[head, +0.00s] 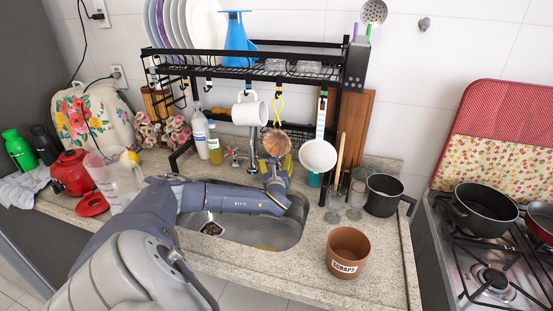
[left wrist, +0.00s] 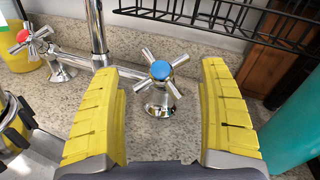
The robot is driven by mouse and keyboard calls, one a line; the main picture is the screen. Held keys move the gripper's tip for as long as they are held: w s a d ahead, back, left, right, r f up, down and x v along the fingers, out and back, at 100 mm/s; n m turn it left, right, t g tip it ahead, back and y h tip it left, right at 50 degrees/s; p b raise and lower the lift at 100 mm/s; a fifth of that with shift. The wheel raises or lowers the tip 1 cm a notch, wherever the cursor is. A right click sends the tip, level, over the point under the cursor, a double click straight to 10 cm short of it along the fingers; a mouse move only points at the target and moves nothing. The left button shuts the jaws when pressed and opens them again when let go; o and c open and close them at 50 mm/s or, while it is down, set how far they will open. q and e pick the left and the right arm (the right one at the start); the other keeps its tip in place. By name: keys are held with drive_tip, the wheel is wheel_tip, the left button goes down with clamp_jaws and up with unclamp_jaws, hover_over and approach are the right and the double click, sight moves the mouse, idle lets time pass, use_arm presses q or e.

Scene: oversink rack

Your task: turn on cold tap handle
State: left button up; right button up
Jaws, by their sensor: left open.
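The cold tap handle (left wrist: 160,76), a chrome cross with a blue cap, stands upright on the granite counter in the left wrist view. It appears between and beyond the two yellow fingers of my left gripper (left wrist: 163,105), which is open and empty. No finger visibly touches the handle. In the head view my left gripper (head: 277,168) is at the back right of the sink, and the cold handle is hidden there. The red-capped tap handle (left wrist: 28,38) is at the left, beside the chrome spout (left wrist: 97,32). My right gripper is not in view.
A black dish rack (head: 270,70) spans above the sink (head: 230,232), with a white mug (head: 250,110) and utensils hanging close to my gripper. A teal object (left wrist: 295,120) stands right of the fingers. A brown scraps pot (head: 347,250) sits on the front counter.

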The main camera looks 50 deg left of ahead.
use_arm(q)
drive_tip(key=shift+c, duration=0.4)
clamp_jaws()
